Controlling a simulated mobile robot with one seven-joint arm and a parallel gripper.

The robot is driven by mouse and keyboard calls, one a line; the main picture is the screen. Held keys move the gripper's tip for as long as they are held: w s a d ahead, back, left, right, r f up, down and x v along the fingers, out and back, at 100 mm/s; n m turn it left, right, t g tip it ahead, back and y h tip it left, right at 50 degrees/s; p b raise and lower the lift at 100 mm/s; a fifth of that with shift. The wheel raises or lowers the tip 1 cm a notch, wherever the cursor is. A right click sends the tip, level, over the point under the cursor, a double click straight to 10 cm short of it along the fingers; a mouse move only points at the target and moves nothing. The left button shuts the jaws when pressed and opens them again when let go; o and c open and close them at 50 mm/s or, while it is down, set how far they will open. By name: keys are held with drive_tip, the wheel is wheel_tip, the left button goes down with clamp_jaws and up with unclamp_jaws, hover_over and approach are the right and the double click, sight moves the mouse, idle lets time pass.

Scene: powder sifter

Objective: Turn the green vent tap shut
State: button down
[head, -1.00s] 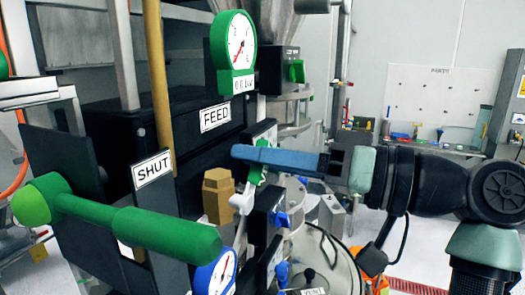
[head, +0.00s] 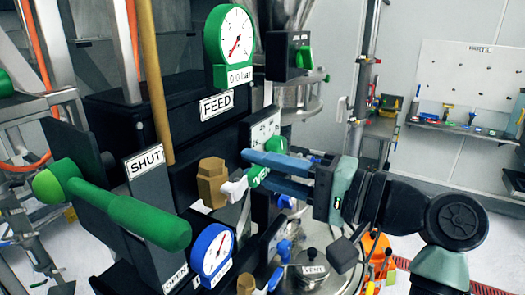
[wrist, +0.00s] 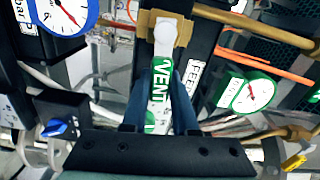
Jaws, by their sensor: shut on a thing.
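The vent tap's lever (head: 259,177) is green, with a white end beside a brass fitting (head: 212,182). In the wrist view the lever (wrist: 160,90) shows the word VENT and runs from its white round end on the brass block down between my fingers. My gripper (head: 262,168) has blue fingers, one on each side of the lever, and is shut on it. The lever's near end is partly hidden by the gripper body in the wrist view.
A large green lever (head: 130,215) with SHUT (head: 146,161) and OPEN plates stands in the left foreground. A blue-rimmed gauge (head: 212,250) sits below the tap, and a green-rimmed gauge (head: 230,35) above. A lidded vessel (head: 312,265) stands below my gripper.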

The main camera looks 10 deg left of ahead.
drive_tip(key=shift+f+m+p, duration=0.25)
drive_tip(key=shift+m+p, duration=0.1)
drive_tip(key=shift+m, duration=0.25)
drive_tip(key=shift+f, duration=0.1)
drive_tip(key=c, duration=0.7)
unclamp_jaws()
drive_tip(key=shift+d, duration=0.1)
drive_tip(key=p+v, duration=0.1)
drive_tip(key=v, duration=1.1)
drive_tip(key=shift+s+d+p, duration=0.15)
drive_tip(key=shift+d+p, duration=0.15)
drive_tip(key=shift+d, duration=0.1)
